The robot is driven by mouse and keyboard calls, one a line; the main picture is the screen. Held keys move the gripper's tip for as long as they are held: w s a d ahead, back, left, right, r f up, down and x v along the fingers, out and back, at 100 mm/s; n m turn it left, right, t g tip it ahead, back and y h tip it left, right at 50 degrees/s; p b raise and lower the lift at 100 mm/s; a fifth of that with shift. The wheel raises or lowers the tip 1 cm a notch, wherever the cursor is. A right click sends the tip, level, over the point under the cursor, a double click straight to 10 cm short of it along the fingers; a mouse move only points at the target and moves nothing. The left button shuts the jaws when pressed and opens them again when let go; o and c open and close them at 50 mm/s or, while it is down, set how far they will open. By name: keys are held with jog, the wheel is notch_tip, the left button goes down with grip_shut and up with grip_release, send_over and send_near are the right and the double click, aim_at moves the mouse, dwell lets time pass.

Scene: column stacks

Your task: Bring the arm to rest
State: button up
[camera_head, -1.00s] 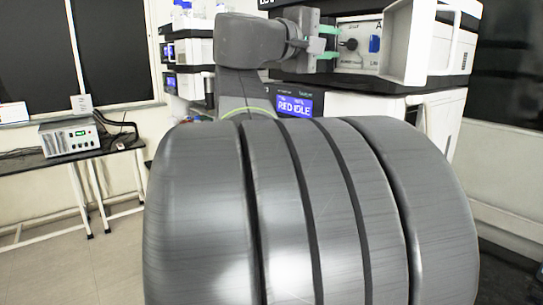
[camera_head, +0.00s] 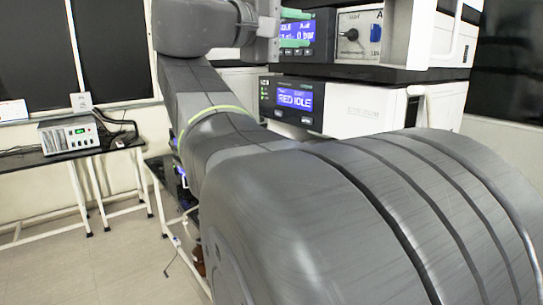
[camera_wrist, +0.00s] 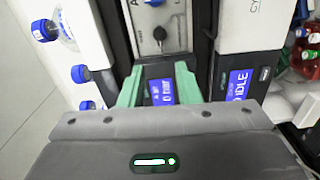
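My gripper (camera_head: 296,28) is at the top middle of the head view, in front of the instrument stack. Its two green fingers also show in the wrist view (camera_wrist: 159,88), well apart with no object held between them. The stack's upper lit display shows through the gap, behind the fingers. My grey arm fills much of the head view and hides the lower front of the stack.
The upper module has a dark knob (camera_head: 351,34) and a white panel (camera_head: 396,33) standing out. A lower module (camera_head: 365,113) reads "RED IDLE". Blue-capped bottles (camera_wrist: 80,73) and red bottles (camera_wrist: 308,68) flank the stack. A side table (camera_head: 25,161) holds a boxy device (camera_head: 68,134).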

aim_at(346, 33)
jog(key=p+x, duration=0.3)
jog(key=x, duration=0.9)
jog(key=shift+w+d+r, duration=0.1)
jog(key=shift+w+d, duration=0.05)
jog(key=shift+w+m+b, duration=0.1)
jog(key=shift+m+b, duration=0.2)
jog(key=shift+m, duration=0.9)
jog(key=m, duration=0.4)
jog(key=shift+b+v, duration=0.8)
jog(key=shift+v, duration=1.25)
